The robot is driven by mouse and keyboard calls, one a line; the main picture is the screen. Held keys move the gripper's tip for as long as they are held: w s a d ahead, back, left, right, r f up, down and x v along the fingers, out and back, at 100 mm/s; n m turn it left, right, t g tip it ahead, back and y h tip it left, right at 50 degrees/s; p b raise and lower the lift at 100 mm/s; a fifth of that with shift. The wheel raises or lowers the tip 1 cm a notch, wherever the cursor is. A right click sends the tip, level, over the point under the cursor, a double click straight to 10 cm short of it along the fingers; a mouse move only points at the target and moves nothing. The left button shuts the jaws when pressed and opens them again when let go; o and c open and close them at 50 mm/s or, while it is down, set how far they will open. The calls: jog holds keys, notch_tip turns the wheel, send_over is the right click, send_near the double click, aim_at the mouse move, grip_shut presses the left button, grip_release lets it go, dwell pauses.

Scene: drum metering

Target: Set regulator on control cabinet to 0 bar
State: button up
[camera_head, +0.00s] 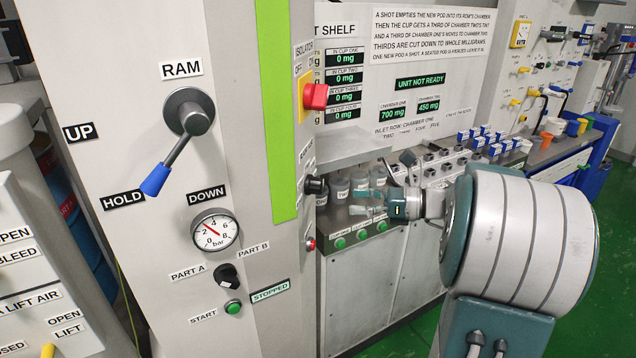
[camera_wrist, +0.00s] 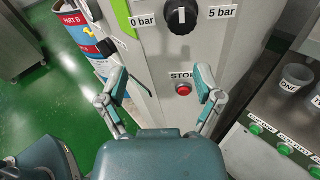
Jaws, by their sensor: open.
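The regulator is a black round knob (camera_wrist: 181,17) at the top of the wrist view, on the cabinet's narrow side face. Its white mark points roughly straight up, between the 0 bar label (camera_wrist: 141,21) on the left and the 5 bar label (camera_wrist: 221,12) on the right. In the head view the knob (camera_head: 316,186) shows side-on at the control cabinet's (camera_head: 240,130) right edge. My gripper (camera_wrist: 161,82) is open and empty, with its fingers spread below the knob and not touching it. In the head view my gripper (camera_head: 366,203) is to the right of the knob.
A red STOP button (camera_wrist: 183,89) sits below the knob, between my fingers in the wrist view. A red isolator handle (camera_head: 315,96) juts out above the knob. A counter with cups (camera_wrist: 297,76) and green buttons stands at the right.

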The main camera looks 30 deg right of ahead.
aim_at(323, 188)
jog(key=shift+m+t, duration=0.6)
jog(key=shift+m, duration=0.2)
jog(key=w+a, duration=0.1)
jog(key=w, duration=0.1)
jog(key=w+a, duration=0.2)
jog(key=w, duration=0.1)
jog(key=w+a, duration=0.1)
jog(key=w, duration=0.1)
jog(key=shift+w+a+r, duration=0.15)
jog(key=shift+w+a, duration=0.15)
jog(key=c, duration=1.1)
